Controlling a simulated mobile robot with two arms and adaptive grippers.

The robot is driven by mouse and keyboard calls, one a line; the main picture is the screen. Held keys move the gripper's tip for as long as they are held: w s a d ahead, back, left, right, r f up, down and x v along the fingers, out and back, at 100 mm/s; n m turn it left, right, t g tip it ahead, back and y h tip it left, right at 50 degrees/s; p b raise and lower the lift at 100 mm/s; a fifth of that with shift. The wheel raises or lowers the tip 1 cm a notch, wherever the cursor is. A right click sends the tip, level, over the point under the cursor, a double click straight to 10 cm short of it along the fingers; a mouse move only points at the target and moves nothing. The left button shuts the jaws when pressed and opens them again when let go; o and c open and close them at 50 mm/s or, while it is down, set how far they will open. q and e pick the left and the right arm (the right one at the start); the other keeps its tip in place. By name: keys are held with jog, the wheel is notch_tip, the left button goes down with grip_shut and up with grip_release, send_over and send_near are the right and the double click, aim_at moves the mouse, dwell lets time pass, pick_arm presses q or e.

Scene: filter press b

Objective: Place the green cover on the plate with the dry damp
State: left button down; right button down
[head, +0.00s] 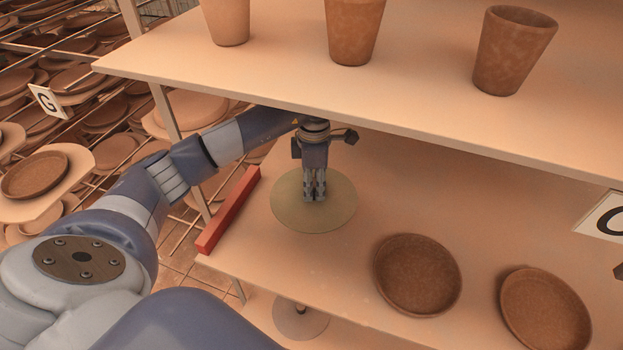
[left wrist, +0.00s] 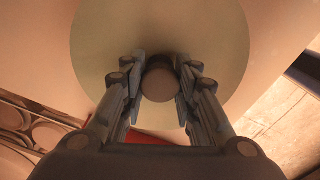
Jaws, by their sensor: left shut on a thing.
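The green cover (head: 285,211) is a thin, round, olive-green disc at the left part of the middle shelf. My left gripper (head: 314,196) points down over its centre and is shut on its knob. In the left wrist view the round knob (left wrist: 160,83) sits between the fingers, with the cover (left wrist: 215,45) spread out behind it. I cannot tell whether the cover touches the shelf. Two brown plates, one nearer (head: 417,275) and one further right (head: 545,312), lie apart from the cover. I cannot tell which is dry or damp. My right gripper is not in view.
A red bar (head: 229,210) edges the left end of the middle shelf (head: 370,215). The upper shelf (head: 280,75) holds several brown pots (head: 513,50) and overhangs my left arm. Racks of plates stand left. Another round disc (head: 300,322) lies below.

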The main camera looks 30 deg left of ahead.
pick_arm(q)
jog(key=shift+w+a+p, duration=0.35)
jog(key=shift+w+a, duration=0.7)
jog(key=shift+w+a+f+p, duration=0.15)
jog(key=shift+a+f+p, duration=0.05)
jog(key=shift+f+p, duration=0.1)
notch_tip(320, 180, down, 2)
jog(key=shift+f+p, duration=0.25)
jog(key=shift+p, duration=0.3)
jog(key=shift+f, duration=0.25)
jog(key=shift+f, duration=0.1)
jog(key=shift+f, duration=0.2)
jog(key=c, duration=1.2)
grip_release()
